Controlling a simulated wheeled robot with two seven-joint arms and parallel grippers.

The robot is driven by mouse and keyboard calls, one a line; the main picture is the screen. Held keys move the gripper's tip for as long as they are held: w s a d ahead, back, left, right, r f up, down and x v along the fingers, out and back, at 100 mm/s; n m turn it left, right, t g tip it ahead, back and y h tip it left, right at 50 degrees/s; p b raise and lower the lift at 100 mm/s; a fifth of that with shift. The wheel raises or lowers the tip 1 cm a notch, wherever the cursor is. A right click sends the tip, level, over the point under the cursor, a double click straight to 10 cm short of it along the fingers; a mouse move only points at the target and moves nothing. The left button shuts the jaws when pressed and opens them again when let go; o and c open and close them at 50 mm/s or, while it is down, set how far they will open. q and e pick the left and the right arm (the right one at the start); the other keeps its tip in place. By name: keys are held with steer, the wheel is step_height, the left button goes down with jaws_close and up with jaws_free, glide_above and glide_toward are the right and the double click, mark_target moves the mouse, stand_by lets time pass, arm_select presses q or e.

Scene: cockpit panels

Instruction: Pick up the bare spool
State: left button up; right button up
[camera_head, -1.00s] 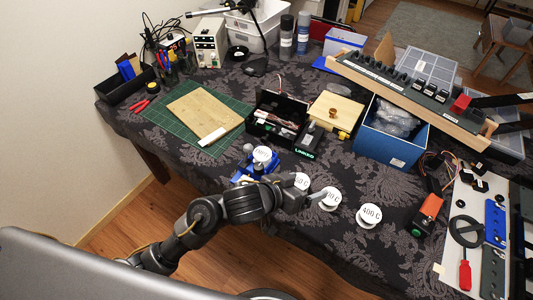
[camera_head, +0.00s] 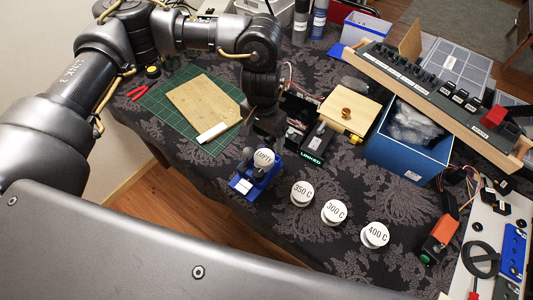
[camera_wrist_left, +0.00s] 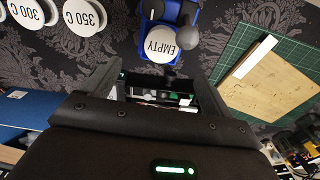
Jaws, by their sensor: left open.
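A white spool labelled EMPTY (camera_head: 264,158) sits on a small blue stand (camera_head: 243,185) near the table's front edge. It also shows label-up in the left wrist view (camera_wrist_left: 160,44). Three other white spools stand to its right, marked 350 C (camera_head: 302,192), 300 C (camera_head: 334,212) and 400 C (camera_head: 374,235). My left gripper (camera_head: 266,132) points down just behind the EMPTY spool. In the left wrist view its two fingers (camera_wrist_left: 160,85) are apart with nothing between them, and the spool is beyond the tips. My right gripper is not in view.
A wooden board (camera_head: 205,103) lies on a green mat (camera_head: 165,125) to the left. A blue bin (camera_head: 408,160) and a box with a wooden lid (camera_head: 350,108) stand to the right.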

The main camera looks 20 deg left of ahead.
arm_select(q)
glide_above(264, 157)
step_height(264, 157, down, 4)
steer(key=shift+w+f, duration=0.15)
steer(key=shift+f, duration=3.1)
steer(key=c, duration=1.1)
